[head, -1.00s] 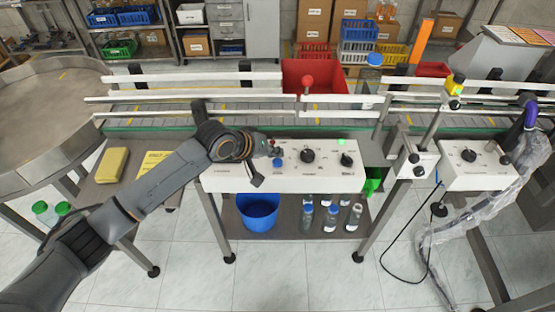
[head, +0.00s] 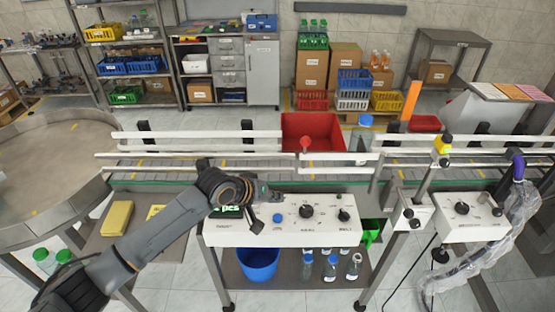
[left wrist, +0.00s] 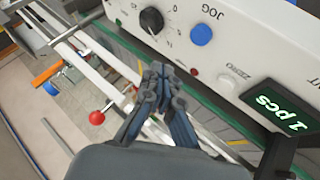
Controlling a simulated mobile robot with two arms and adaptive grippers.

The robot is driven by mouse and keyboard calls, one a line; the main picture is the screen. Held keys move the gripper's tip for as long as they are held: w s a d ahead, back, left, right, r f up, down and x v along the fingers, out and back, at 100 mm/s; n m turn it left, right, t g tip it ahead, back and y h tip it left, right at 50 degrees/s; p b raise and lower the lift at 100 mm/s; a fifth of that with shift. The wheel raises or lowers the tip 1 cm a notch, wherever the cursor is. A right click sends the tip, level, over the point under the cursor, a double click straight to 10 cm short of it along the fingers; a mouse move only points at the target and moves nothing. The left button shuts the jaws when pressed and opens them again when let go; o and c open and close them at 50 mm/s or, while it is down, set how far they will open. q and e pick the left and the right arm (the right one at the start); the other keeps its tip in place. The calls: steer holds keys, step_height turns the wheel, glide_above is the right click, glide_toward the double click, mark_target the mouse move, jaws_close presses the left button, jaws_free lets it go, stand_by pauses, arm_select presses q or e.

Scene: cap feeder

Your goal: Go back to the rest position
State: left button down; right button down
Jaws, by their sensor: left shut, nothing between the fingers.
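My left gripper (head: 267,196) is shut and empty. It hovers at the upper left part of the white control box (head: 235,238), and I cannot tell in the head view whether it touches the box. In the left wrist view the closed fingertips (left wrist: 158,72) are beside the box's edge, with a blue button (left wrist: 201,34), a black knob (left wrist: 151,20) and a lit green display reading "1 pcs" (left wrist: 280,108) nearby. The blue button also shows in the head view (head: 278,218). My right gripper is not in view.
The conveyor with white rails (head: 200,135) runs behind the box. A red-ball lever (head: 305,143) stands up near the rails, in front of a red crate (head: 325,120). A yellow block (head: 117,218) lies on the left shelf. A blue bucket (head: 258,265) and several bottles stand below.

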arm_select(q)
steer(key=s+a+f+m, duration=0.1)
steer(key=s+f, duration=0.2)
steer(key=s, duration=0.4)
steer(key=s+f+m, duration=0.1)
steer(key=s+f, duration=0.1)
steer(key=s, duration=0.6)
steer(key=s+a+f+g+y, duration=0.3)
steer(key=s+a+y, duration=0.3)
steer(key=s+a, duration=1.25)
step_height(320, 180, down, 30)
steer(key=s+g+b, duration=0.1)
steer(key=s+b, duration=0.1)
steer(key=b, duration=0.3)
steer(key=s+a+f+g+b, duration=0.1)
steer(key=s+a+f+b, duration=0.2)
steer(key=s+f, duration=1.4)
step_height(320, 180, down, 4)
steer(key=shift+s+a+f+y+b, duration=0.1)
steer(key=shift+s+a+y+b, duration=0.1)
steer(key=shift+y+b, duration=0.25)
